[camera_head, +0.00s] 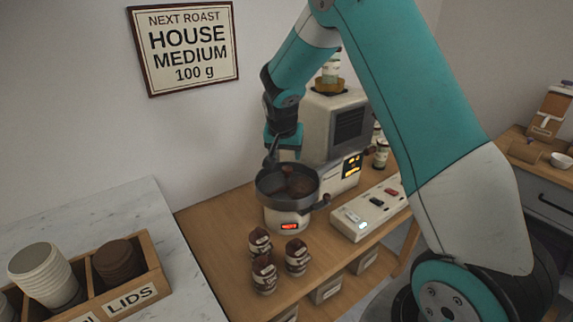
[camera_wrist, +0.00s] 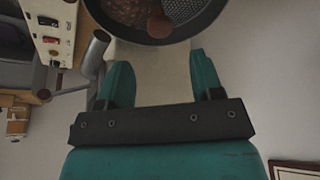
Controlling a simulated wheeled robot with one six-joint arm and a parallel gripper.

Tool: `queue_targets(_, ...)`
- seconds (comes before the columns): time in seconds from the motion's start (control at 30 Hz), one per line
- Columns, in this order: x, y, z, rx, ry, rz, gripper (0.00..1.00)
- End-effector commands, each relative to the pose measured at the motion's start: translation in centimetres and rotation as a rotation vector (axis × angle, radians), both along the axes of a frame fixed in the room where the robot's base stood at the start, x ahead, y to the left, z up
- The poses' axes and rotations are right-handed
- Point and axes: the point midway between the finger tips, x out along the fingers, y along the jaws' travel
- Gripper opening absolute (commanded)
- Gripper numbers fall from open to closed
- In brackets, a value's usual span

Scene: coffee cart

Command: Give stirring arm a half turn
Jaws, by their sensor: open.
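The roaster (camera_head: 288,216) stands on the wooden counter, with a round dark pan (camera_head: 262,190) on top holding brown beans. A reddish-brown rounded piece (camera_head: 289,171) rises in the pan. It looks like the stirring arm's knob and also shows at the top of the wrist view (camera_wrist: 160,22). The rest of the arm is hard to make out. My gripper (camera_head: 284,152) is over the back of the pan, pointing down. In the wrist view my gripper (camera_wrist: 160,76) has its fingers wide apart with nothing between them. The knob lies beyond the fingertips, apart from them.
A cream machine (camera_head: 326,125) stands close behind and right of the pan. A switch panel (camera_head: 368,208) is at right. A grey cylinder (camera_wrist: 96,48) sits close beside my left finger in the wrist view.

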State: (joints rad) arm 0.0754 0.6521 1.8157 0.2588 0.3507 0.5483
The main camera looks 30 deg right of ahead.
Motion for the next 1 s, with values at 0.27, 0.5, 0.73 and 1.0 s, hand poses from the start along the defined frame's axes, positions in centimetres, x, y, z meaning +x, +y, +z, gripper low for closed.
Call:
queue_targets(0.27, 1.5, -1.4, -5.0, 0.001, 0.002, 0.0, 0.6)
queue_targets(0.5, 2.0, -1.9, -6.8, 0.0, 0.001, 0.001, 0.6)
queue_targets(0.73, 2.1, -1.9, -6.9, 0.0, 0.0, 0.001, 0.6)
queue_targets(1.0, 2.1, -1.9, -6.9, 0.0, 0.0, 0.001, 0.1)
